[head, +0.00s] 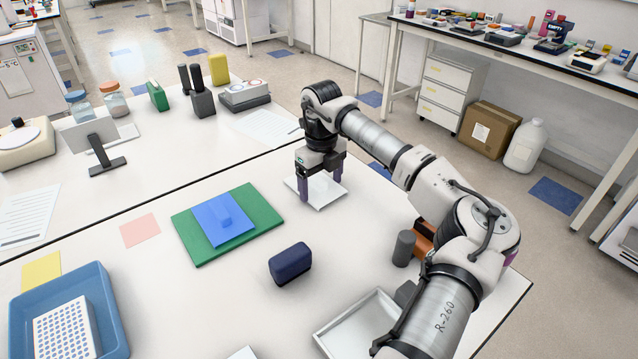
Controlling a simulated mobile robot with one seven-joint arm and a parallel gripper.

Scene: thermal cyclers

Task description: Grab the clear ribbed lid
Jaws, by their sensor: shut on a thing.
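The clear ribbed lid (325,201) shows as a pale, flat, nearly square piece at the far right part of the near table. Its ribs are too faint to make out. My gripper (320,186) points down over it, with a dark finger on each side. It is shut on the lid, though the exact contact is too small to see. The lid is at or very close to the table top; I cannot tell whether it is lifted. My gripper and its fingers hide part of the lid.
A navy block (290,264) stands nearer. A grey cylinder (403,248) and a metal tray (340,335) sit near my arm. A blue tray (112,318) is at front left.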

